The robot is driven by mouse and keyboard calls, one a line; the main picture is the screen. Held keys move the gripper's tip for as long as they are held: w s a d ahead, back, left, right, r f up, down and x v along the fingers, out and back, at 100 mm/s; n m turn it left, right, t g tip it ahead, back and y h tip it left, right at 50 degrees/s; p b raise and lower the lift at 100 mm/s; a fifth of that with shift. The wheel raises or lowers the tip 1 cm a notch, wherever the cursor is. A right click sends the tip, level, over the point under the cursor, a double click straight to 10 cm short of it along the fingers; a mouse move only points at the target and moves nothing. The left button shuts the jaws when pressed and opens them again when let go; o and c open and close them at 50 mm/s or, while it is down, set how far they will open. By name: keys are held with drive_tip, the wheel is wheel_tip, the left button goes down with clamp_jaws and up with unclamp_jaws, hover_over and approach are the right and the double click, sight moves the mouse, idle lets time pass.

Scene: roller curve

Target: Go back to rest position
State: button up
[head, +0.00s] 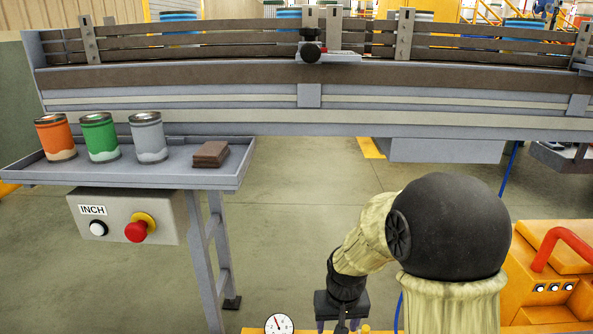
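My arm reaches down at the lower right of the head view, and my gripper (342,325) is at the bottom edge, pointing downward. Its fingertips are cut off by the frame, so I cannot see how far apart they are or whether anything is between them. My gripper is well away from the conveyor and the side tray.
A curved conveyor (210,118) with guard rails spans the back. A grey tray (130,179) at left holds orange (56,138), green (100,138) and grey (147,138) cans and a brown block (210,154). An INCH button box (128,215) hangs below. Floor between is clear.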

drive_tip(key=s+d+r+t+p, duration=0.1)
drive_tip(key=s+d+r+p, duration=0.1)
drive_tip(key=s+d+r, duration=0.3)
drive_tip(key=s+d+r+p, duration=0.1)
drive_tip(key=s+r, duration=0.1)
drive_tip(key=s, duration=0.4)
drive_tip(key=w+p+v, duration=0.2)
drive_tip(key=p+v, duration=1)
drive_tip(key=w+r+p+v, duration=0.1)
drive_tip(key=w+p+v, duration=0.2)
drive_tip(key=p+v, duration=0.9)
drive_tip(key=w+p+v, duration=0.2)
drive_tip(key=p+v, duration=1)
drive_tip(key=shift+w+a+r+m+p, duration=0.3)
drive_tip(key=shift+w+r+p, duration=0.05)
drive_tip(key=c, duration=0.5)
drive_tip(key=shift+a, duration=0.15)
